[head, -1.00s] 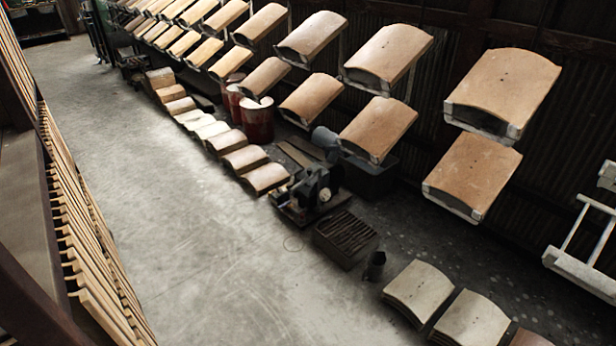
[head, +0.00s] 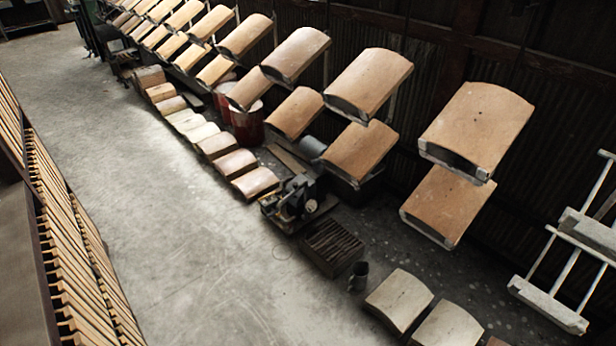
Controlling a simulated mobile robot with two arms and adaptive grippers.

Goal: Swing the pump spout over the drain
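Neither of my grippers shows in the head view. A small dark machine (head: 293,203) with a rounded body stands on the floor near the middle; I cannot tell whether it is the pump, and I can make out no clear spout on it. A dark slatted box (head: 332,247) stands on the floor right of the machine. A small dark can (head: 358,276) stands beside the box.
Curved tan pads (head: 475,130) hang in two rows along the dark corrugated wall. More pads (head: 399,300) lie in a line on the floor below. Red drums (head: 247,124) stand behind. A slatted wooden rack (head: 75,240) lines the left. The concrete aisle (head: 165,190) between is clear.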

